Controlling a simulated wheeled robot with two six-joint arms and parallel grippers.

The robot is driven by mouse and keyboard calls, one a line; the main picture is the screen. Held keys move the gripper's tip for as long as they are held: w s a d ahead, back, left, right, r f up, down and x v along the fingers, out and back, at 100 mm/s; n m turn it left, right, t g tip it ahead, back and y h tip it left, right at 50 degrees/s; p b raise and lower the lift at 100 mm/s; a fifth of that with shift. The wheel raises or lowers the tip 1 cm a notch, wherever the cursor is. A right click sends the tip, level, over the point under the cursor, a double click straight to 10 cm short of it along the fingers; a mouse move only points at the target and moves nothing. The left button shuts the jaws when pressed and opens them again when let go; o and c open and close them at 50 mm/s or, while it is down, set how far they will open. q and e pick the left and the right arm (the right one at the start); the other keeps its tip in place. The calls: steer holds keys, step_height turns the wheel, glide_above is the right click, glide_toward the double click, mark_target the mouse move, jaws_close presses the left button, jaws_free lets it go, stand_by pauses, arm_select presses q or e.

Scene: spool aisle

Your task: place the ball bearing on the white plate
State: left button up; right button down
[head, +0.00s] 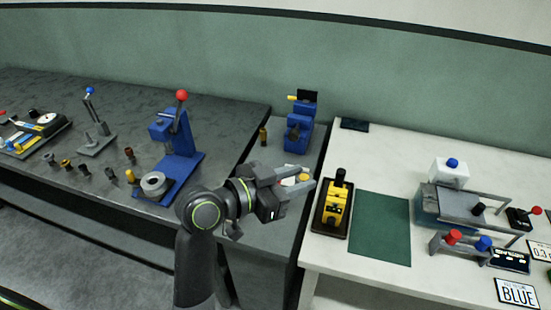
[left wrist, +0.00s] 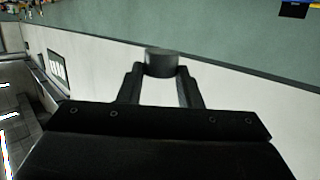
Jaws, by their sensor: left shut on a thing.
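My left gripper (head: 305,182) is raised over the gap between the dark bench and the white table. It is shut on a small round piece (head: 304,177), which looks yellowish in the head view. In the left wrist view the piece is a short dark grey cylinder (left wrist: 161,63) between the fingertips. I cannot tell whether it is the ball bearing. A thick grey ring (head: 154,184) lies at the foot of a blue press. A white plate lettered BLUE (head: 517,292) lies at the right front of the white table; another pale plate (head: 540,250) is partly cut off.
A yellow-and-black device (head: 337,207) stands in a dark tray just right of my gripper. A green mat (head: 380,228) beside it is bare. A grey fixture (head: 462,205) with knobs stands further right. A blue press (head: 178,150) and small pegs stand on the dark bench.

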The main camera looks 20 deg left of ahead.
arm_select(q)
steer(key=shift+s+d+f+m+g+h, duration=0.45)
steer(key=shift+m+g+h, duration=0.4)
steer(key=shift+m+g, duration=0.75)
steer(key=shift+s+d+f+m+g+h, duration=0.5)
steer(key=shift+m+g+h, duration=0.3)
steer(key=shift+m+g, duration=0.75)
steer(key=shift+s+d+f+m+g+h, duration=0.3)
steer(key=shift+s+f+m+g+h, duration=0.5)
steer(key=shift+g, duration=1.25)
steer(key=shift+w+r+m, duration=0.15)
steer(key=shift+w+m, duration=0.15)
steer(key=shift+m, duration=0.05)
